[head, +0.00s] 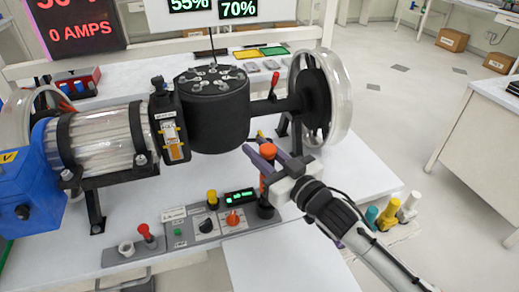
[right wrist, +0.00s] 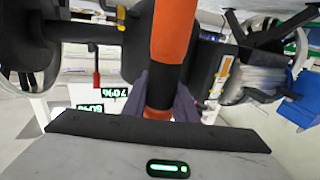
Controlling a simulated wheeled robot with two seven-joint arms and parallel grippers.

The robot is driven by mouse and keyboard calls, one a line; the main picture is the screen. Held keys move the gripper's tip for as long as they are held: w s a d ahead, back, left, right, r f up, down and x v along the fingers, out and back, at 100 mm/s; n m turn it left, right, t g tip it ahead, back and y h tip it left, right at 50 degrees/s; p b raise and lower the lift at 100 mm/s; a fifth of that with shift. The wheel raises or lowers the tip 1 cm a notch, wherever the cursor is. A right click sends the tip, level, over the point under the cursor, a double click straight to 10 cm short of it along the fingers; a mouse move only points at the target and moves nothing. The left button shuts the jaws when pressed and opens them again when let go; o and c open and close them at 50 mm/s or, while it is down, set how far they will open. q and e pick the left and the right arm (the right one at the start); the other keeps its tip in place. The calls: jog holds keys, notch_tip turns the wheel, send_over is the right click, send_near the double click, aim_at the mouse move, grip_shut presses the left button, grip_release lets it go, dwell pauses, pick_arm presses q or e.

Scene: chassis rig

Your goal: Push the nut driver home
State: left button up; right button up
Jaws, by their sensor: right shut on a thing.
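The nut driver (head: 267,152), with an orange top and a dark band, stands roughly upright between the purple fingers of my right gripper (head: 268,163), which is shut on it. Its lower end is above a black round socket (head: 265,209) at the right end of the grey control panel; I cannot tell whether it sits inside it. In the right wrist view the orange and black driver (right wrist: 172,45) runs down between the fingers of the right gripper (right wrist: 160,100). My left gripper is not in view.
The black drum (head: 218,118) and clear-rimmed wheel (head: 338,95) stand close behind my right gripper. Coloured pegs (head: 388,216) stand at the right. The white front surface is clear.

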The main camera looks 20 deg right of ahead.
jog(key=shift+f+b, duration=1.45)
jog(key=shift+f, duration=0.9)
dwell(1.2)
jog(key=o, duration=1.1)
